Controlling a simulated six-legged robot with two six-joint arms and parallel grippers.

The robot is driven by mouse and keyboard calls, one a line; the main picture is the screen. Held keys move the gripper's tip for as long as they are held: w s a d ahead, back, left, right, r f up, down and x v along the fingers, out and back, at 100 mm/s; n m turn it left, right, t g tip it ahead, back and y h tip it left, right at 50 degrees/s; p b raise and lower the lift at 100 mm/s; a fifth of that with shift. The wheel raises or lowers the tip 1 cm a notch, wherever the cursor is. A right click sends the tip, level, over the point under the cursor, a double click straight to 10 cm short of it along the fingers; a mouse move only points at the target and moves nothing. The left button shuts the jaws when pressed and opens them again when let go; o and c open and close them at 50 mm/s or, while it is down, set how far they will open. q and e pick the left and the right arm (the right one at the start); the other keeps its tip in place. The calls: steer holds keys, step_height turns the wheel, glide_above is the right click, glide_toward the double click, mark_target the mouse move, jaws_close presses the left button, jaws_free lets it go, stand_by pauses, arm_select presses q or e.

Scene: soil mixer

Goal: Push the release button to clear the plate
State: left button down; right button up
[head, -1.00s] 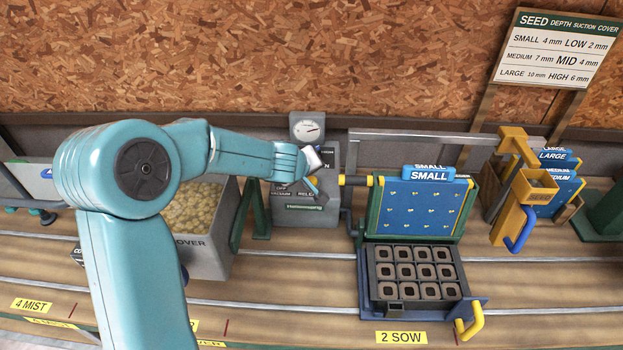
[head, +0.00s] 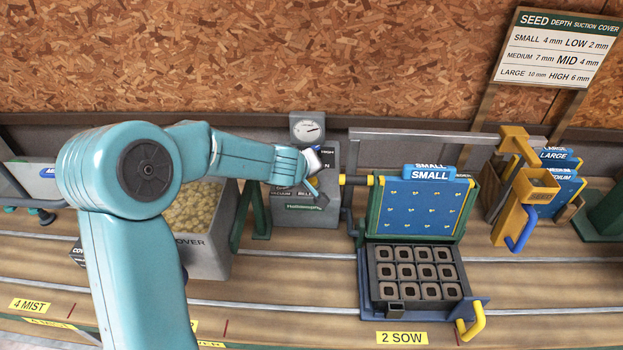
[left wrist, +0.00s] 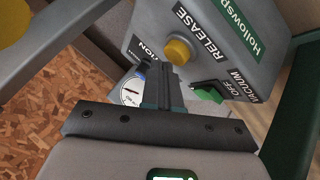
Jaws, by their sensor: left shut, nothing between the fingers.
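The grey control box (head: 318,215) stands at the back, partly hidden behind my left gripper (head: 320,196). In the left wrist view, the round yellow button (left wrist: 178,50) is beside the word RELEASE on the box face. My left gripper (left wrist: 168,78) is shut and empty, its tips at the button's near edge; I cannot tell whether they touch it. A green switch (left wrist: 208,93) sits by VACUUM and OFF. The blue plate (head: 418,212), labelled SMALL, is tilted up in its green frame and carries small yellow specks. My right gripper is not in view.
A dark tray (head: 466,290) with several square soil cells sits in front of the plate. A bin (head: 205,258) of pale material stands left of the box. A gauge (head: 307,127) tops the box. A yellow seed hopper (head: 525,205) stands at right.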

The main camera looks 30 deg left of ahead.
mark_target(310, 183)
arm_select(q)
steer(key=shift+f+b, duration=0.4)
steer(key=shift+f, duration=0.2)
stand_by(0.3)
stand_by(0.3)
steer(key=shift+r+p, duration=1)
steer(key=shift+p, duration=0.15)
step_height(310, 183, up, 5)
steer(key=p, duration=0.5)
steer(key=shift+r+p, duration=0.1)
steer(key=shift+p, duration=0.25)
steer(key=shift+s, duration=0.1)
